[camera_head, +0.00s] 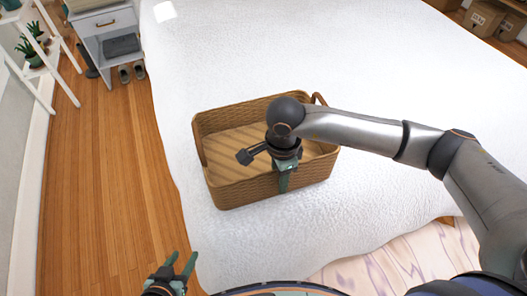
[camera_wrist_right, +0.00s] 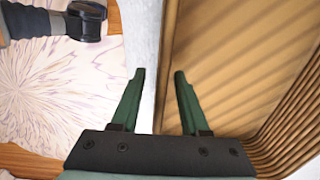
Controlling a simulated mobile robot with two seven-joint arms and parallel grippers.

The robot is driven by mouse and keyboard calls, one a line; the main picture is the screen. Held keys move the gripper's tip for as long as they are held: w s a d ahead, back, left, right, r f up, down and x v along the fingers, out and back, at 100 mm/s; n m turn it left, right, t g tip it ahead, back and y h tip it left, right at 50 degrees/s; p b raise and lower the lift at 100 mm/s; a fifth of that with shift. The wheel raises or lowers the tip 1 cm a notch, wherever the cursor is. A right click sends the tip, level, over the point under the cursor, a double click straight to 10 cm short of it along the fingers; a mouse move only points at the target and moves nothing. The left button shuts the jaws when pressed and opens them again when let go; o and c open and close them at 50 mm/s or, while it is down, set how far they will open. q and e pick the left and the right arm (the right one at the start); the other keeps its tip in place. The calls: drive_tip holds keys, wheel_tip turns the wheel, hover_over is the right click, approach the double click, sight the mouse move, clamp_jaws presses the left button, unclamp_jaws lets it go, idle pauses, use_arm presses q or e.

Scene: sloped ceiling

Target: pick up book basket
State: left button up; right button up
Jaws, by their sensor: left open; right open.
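The book basket (camera_head: 222,194) is a tan woven rectangular box with a looped handle at its far right corner. It rests upright on a white textured surface, and its visible inside looks empty. My right gripper (camera_head: 284,182) is open at the basket's near wall, pointing down. In the right wrist view the basket's rim (camera_wrist_right: 168,60) runs between the two open green fingers (camera_wrist_right: 159,74), with a gap on each side. The arm hides part of the basket's far right. My left gripper (camera_head: 184,263) is open and empty at the lower left, apart from the basket.
The white textured surface (camera_head: 380,60) is clear around the basket. A grey cabinet (camera_head: 105,42) with shoes beneath and a white plant stand (camera_head: 58,60) are at the upper left. Cardboard boxes (camera_head: 484,18) sit on the upper right. Wood floor (camera_head: 110,190) is open on the left.

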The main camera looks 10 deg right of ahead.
drive_tip(key=shift+f, duration=0.55)
clamp_jaws()
drive_tip(key=shift+r, duration=0.1)
idle(0.9)
